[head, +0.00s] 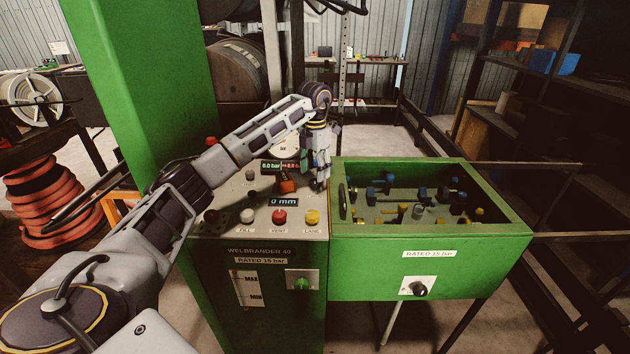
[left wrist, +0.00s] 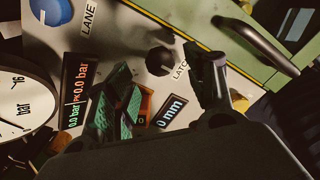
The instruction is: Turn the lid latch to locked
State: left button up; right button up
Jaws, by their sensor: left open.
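In the left wrist view a dark round knob (left wrist: 160,60) stands on the pale panel beside a partly covered label that begins "LATC". It shows between the fingers of my left gripper (left wrist: 165,82), which is open with nothing held. I cannot tell whether a finger touches the knob, and its turned position is not readable. In the head view my left gripper (head: 321,176) points down over the back right of the control panel (head: 230,190), close to the green box (head: 450,245). The latch knob cannot be made out in that view. My right gripper is not in view.
The panel carries a red button (head: 279,216), a yellow button (head: 312,216), a "0 mm" display (head: 284,201) and a round gauge (head: 284,149) behind. A dark bar handle (head: 343,200) stands at the green box's left side. A green column (head: 150,90) rises left.

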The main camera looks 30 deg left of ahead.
aim_at(315, 181)
pick_arm(q)
notch_tip(315, 181, down, 4)
jog(key=shift+r, duration=0.2)
jog(key=shift+f, duration=0.3)
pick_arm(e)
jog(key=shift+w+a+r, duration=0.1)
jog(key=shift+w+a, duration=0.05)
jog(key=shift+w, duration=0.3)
pick_arm(q)
jog(key=c, duration=1.1)
jog(key=shift+o, duration=0.2)
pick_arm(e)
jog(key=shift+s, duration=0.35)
